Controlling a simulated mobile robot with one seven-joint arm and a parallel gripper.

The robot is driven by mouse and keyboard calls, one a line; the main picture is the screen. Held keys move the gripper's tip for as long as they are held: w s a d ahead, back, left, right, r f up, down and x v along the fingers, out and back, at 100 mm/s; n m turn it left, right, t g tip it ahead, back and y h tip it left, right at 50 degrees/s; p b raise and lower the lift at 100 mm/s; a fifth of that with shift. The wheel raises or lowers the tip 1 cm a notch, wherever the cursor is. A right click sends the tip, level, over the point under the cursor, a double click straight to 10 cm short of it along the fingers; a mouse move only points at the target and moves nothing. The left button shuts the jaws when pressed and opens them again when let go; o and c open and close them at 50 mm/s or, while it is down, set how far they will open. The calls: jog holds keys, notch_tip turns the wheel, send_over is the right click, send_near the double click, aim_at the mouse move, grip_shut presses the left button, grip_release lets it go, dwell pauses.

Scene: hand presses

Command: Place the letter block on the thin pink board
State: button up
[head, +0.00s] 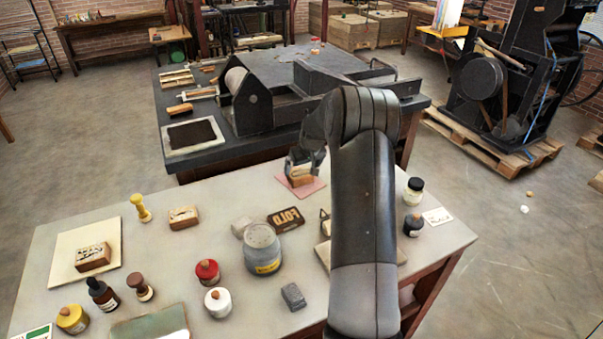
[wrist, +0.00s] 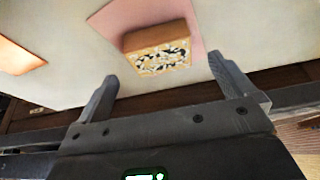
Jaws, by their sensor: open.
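A wooden block (wrist: 157,50) with a black-and-white marked face rests on the thin pink board (wrist: 204,44) in the wrist view. In the head view the same block (head: 301,181) shows on the pink board (head: 313,188) near the table's far edge, partly hidden by my gripper. My gripper (wrist: 166,71) is open. Its two fingers are apart from the block, one toward each side, with nothing between the tips. A dark block with pale letters reading like "FOLD" (head: 287,217) lies on the table, left of my arm.
A glass jar (head: 262,252), a grey block (head: 293,297) and small pots stand mid-table. A cream board (head: 62,272) at left bears another marked block (head: 92,257). Ink bottles (head: 414,191) stand right of my arm. A dark press bench (head: 240,146) stands behind the table.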

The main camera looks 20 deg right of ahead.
jog(key=s+a+r, duration=0.8)
jog(key=s+r, duration=0.1)
jog(key=r, duration=0.2)
jog(key=s+a+r, duration=0.7)
jog(key=s+r, duration=0.2)
jog(key=r, duration=0.2)
jog(key=s+a, duration=0.4)
jog(key=s, duration=0.9)
jog(key=s+a+t, duration=0.1)
jog(key=s+a, duration=0.4)
jog(key=s, duration=0.7)
jog(key=shift+s+r, duration=0.35)
jog(key=shift+r, duration=0.1)
